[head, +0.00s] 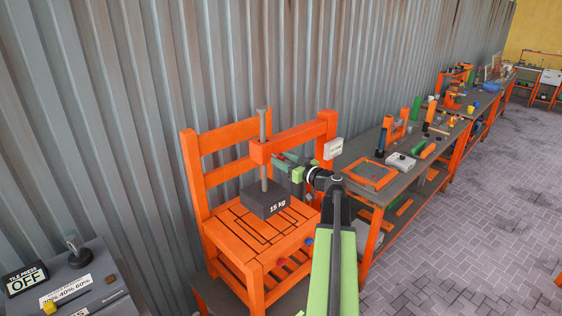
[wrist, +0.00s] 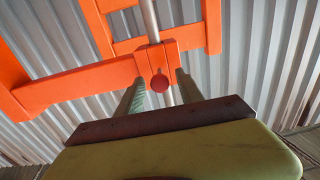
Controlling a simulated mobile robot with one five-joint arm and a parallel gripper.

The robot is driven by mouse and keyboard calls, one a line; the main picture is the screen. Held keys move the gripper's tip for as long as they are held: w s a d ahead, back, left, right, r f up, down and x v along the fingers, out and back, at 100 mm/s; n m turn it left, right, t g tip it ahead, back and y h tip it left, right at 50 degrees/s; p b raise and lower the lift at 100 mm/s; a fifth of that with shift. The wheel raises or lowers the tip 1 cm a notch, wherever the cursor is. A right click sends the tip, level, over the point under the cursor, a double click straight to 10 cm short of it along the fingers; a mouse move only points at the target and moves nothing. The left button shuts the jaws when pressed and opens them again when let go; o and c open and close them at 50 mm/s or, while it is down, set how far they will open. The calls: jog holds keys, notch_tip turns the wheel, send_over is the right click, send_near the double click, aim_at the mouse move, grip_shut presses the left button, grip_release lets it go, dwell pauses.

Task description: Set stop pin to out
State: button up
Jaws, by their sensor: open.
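A round red knob (wrist: 159,83), which looks like the stop pin, sticks out of an orange guide block (wrist: 155,60) in the wrist view. A grey rod (wrist: 150,22) runs through this block. In the head view the guide block (head: 261,153) sits on the orange chair-like test frame (head: 194,160), and the knob is hidden there. My gripper (wrist: 159,90) is open, with one finger on each side of the knob in the picture. I cannot tell whether the fingers touch it. My gripper also shows beside the rod in the head view (head: 283,163).
A dark 15 kg weight (head: 265,201) is at the rod's lower end, over the slatted seat. A small white sign (head: 333,148) is on the frame's right. A tile press panel reading OFF (head: 25,281) stands lower left. Workbenches (head: 366,197) run right, beside open paved floor.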

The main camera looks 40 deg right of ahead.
jog(key=s, duration=1.7)
jog(key=shift+s, duration=0.2)
